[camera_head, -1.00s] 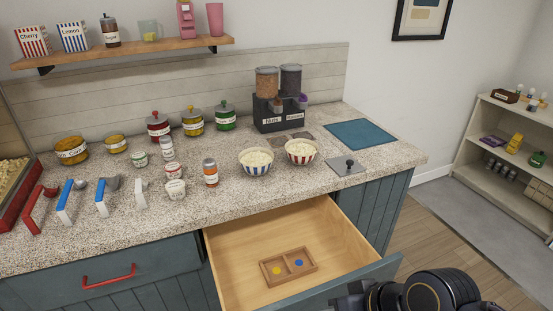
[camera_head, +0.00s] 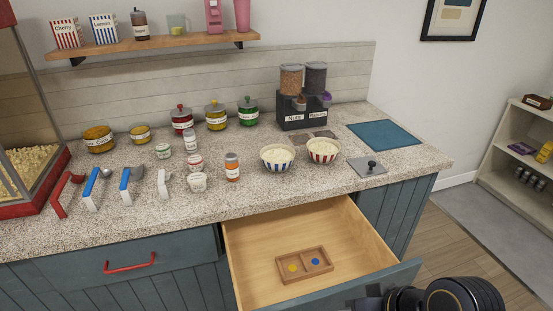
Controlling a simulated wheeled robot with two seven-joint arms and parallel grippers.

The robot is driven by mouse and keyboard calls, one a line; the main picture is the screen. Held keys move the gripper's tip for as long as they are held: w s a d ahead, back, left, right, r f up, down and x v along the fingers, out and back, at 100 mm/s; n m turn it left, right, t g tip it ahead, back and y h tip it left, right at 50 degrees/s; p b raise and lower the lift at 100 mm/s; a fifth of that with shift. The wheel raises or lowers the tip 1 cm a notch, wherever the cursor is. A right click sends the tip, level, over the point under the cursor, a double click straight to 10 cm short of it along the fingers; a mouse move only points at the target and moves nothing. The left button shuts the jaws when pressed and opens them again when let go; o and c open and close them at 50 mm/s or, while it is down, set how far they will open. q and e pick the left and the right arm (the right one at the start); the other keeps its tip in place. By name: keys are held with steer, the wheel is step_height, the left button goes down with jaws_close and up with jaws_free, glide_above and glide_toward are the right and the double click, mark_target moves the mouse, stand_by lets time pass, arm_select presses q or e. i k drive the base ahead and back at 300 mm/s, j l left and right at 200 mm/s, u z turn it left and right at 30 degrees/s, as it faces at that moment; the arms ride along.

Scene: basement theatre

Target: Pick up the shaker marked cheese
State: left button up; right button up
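An orange shaker (camera_head: 232,168) with a pale label and a grey top stands upright on the speckled counter, left of the two striped bowls. A white shaker (camera_head: 190,140) with a grey top stands further back to its left. Small white labelled jars stand near them: one (camera_head: 163,151) at the left, one (camera_head: 195,163) in the middle and one (camera_head: 197,182) in front. I cannot read which label says cheese. My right arm (camera_head: 450,295) shows black at the bottom right, by the open drawer's front; its fingertips cannot be made out. My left gripper is out of view.
An open wooden drawer (camera_head: 350,235) juts out below the counter, holding a small divided tray (camera_head: 304,275). Scoops (camera_head: 130,180) and a popcorn machine (camera_head: 60,180) are at the left. A blue bowl (camera_head: 277,158), red bowl (camera_head: 322,151) and dispenser (camera_head: 295,121) stand right.

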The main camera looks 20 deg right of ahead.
mark_target(230, 160)
steer(key=i+j, duration=0.15)
steer(key=j, duration=0.15)
steer(key=i+j, duration=0.1)
steer(key=j, duration=0.2)
steer(key=i+j, duration=0.15)
steer(key=j, duration=0.15)
steer(key=i+j, duration=0.15)
steer(key=j, duration=0.15)
steer(key=i+j+z, duration=0.1)
steer(key=i, duration=0.3)
steer(key=j, duration=0.1)
